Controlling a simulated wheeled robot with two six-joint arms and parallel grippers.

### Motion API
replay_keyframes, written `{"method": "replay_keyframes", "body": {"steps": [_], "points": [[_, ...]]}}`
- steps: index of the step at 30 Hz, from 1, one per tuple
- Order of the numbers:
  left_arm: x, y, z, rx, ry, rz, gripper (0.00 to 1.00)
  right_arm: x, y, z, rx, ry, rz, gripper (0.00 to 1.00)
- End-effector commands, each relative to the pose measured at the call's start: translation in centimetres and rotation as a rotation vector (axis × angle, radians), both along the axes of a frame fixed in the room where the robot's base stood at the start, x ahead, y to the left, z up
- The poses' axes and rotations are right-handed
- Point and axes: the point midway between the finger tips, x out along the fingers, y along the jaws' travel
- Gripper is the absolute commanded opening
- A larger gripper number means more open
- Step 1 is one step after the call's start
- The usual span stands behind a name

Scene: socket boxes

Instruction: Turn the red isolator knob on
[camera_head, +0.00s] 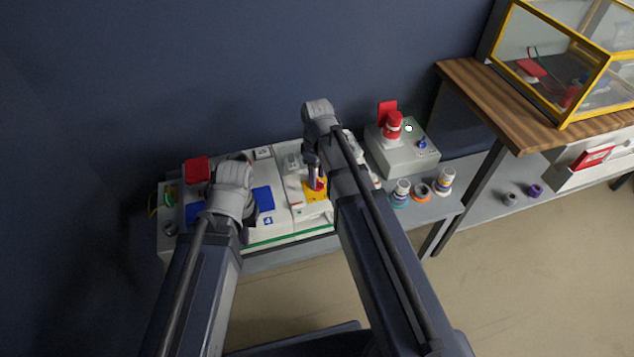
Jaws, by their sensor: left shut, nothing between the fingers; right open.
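A red knob (321,184) sits on a yellow plate (316,196) on the white panel at the middle of the bench. It is partly hidden by my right gripper, so its turn position cannot be made out. My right gripper (313,176) points down right at the knob, open; whether its fingers touch or straddle it I cannot tell. My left gripper (236,200) is over the left part of the panel, near a blue patch, shut and empty. Its fingertips are mostly hidden behind its own wrist.
A grey box (405,155) with a red plug-like part (393,125) stands right of my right arm. A red block (197,169) is at the panel's back left. A wooden table (500,100) bears a yellow-framed case.

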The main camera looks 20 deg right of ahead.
Motion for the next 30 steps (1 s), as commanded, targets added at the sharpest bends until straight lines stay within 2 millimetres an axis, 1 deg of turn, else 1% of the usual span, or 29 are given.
{"method": "replay_keyframes", "body": {"steps": [1, 9, 21, 30], "points": [[0.0, 0.0, -0.35, 0.0, 0.0, 0.0, 0.0, 0.0, 0.0, -0.36, 0.0, 0.0, 0.0, 0.46], [0.0, 0.0, -0.23, 0.0, 0.0, 0.0, 0.0, 0.0, 0.0, -0.24, 0.0, 0.0, 0.0, 0.45], [0.0, 0.0, -0.24, 0.0, 0.0, 0.0, 0.0, 0.0, 0.0, -0.24, 0.0, 0.0, 0.0, 0.0], [0.0, 0.0, -0.24, 0.0, 0.0, 0.0, 0.0, 0.0, 0.0, -0.24, 0.0, 0.0, 0.0, 0.0]]}}
